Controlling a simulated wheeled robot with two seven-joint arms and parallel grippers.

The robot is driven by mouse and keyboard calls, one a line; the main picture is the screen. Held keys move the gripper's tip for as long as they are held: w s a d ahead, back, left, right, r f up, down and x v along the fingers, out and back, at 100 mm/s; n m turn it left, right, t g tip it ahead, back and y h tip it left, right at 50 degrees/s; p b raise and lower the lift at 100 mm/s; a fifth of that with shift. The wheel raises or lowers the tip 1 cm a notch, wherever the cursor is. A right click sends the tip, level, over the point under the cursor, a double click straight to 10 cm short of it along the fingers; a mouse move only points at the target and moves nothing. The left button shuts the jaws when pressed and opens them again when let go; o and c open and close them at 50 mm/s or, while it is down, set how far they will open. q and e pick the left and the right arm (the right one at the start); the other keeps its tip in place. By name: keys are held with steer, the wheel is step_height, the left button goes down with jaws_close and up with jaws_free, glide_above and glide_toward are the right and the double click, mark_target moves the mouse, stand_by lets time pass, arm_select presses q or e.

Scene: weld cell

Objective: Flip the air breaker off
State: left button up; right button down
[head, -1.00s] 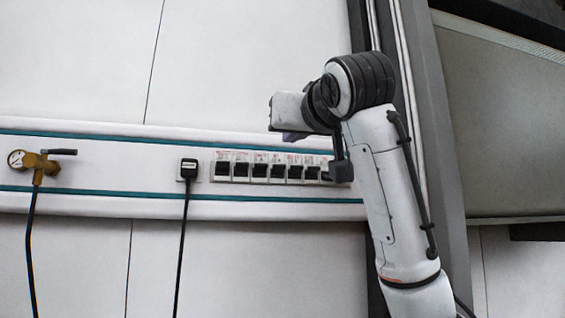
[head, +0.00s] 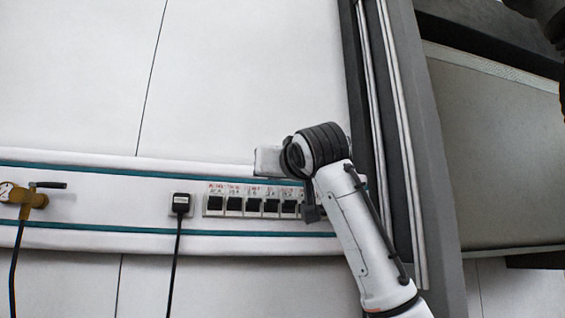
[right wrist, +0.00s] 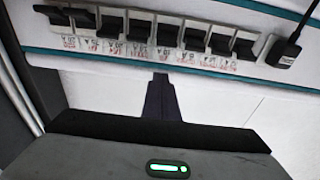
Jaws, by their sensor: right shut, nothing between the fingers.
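A row of breakers with black switches in a white strip (head: 244,213) is set in the wall panel. Small red labels sit above the switches in the head view, too blurred to read, so I cannot tell which one is the air breaker. My right arm's wrist covers the right end of the row. My right gripper (right wrist: 162,78) shows in the right wrist view, shut and empty. Its tips are beside the label edge of the row, near the middle breakers (right wrist: 138,28), seemingly apart from the switches. My left gripper is not in view.
A black plug (head: 181,203) with a hanging cable is left of the breakers; it also shows in the right wrist view (right wrist: 283,52). A brass valve with gauge (head: 30,197) is at far left. A dark post (head: 385,140) stands at right. The wall above is clear.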

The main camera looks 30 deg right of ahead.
mark_target(272, 203)
steer(key=f, duration=0.1)
steer(key=f+b, duration=0.1)
steer(key=shift+w+d+f, duration=0.1)
steer(key=shift+w+f, duration=0.1)
steer(key=shift+f, duration=0.15)
steer(key=shift+s+f, duration=0.1)
steer(key=shift+f, duration=0.4)
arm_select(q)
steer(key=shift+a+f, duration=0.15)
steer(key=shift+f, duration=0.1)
arm_select(e)
steer(key=shift+f, duration=0.15)
steer(key=shift+a+f+b, duration=0.15)
steer(key=shift+a+b, duration=0.05)
steer(key=shift+b, duration=0.2)
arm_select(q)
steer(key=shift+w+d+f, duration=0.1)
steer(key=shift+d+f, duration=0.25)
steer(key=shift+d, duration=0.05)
arm_select(e)
steer(key=shift+s+t, duration=0.1)
steer(key=shift+t, duration=0.3)
arm_select(q)
steer(key=shift+b, duration=0.35)
